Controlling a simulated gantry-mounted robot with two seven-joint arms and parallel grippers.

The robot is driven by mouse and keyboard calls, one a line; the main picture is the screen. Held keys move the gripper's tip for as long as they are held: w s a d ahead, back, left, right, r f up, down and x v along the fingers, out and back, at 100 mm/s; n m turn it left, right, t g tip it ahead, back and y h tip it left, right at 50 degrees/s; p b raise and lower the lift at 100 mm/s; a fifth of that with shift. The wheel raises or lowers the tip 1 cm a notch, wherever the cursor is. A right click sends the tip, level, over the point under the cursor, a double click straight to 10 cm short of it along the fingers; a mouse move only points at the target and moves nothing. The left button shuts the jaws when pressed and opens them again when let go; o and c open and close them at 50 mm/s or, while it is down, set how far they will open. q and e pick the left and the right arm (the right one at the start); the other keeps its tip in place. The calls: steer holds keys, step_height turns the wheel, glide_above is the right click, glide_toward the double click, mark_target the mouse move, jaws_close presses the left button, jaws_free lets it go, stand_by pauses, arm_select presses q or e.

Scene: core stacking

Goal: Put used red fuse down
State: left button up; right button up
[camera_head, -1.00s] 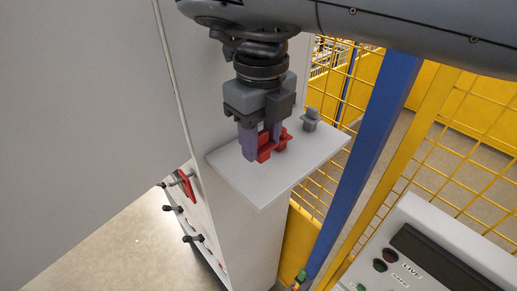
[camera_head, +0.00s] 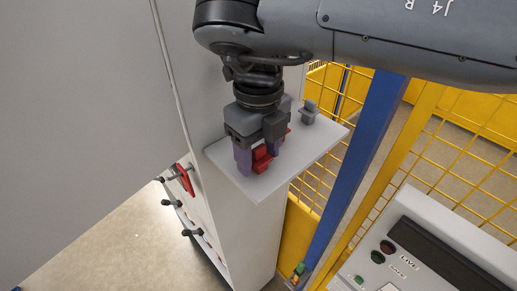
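My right gripper (camera_head: 259,158) points down over the grey shelf (camera_head: 258,188) on the side of the cabinet. Its two purple fingers stand on either side of a red fuse (camera_head: 261,160) and appear closed on it. The fuse's lower part is at or very near the shelf surface; I cannot tell whether it touches. The fingers and gripper body hide part of the fuse. A small grey fuse-like piece (camera_head: 309,112) stands on the shelf behind and to the right of the gripper. My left gripper is out of view.
The grey cabinet wall is close on the left, with a red handle (camera_head: 185,180) and black knobs (camera_head: 192,233) below. A blue post (camera_head: 363,155) and yellow mesh fence stand at the right. A control panel (camera_head: 437,245) is lower right. The shelf's front and right are bare.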

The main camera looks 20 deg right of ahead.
mark_target(258, 147)
steer(key=shift+o, duration=0.3)
steer(key=shift+r, duration=0.1)
steer(key=shift+r, duration=3.8)
steer(key=shift+s, duration=0.1)
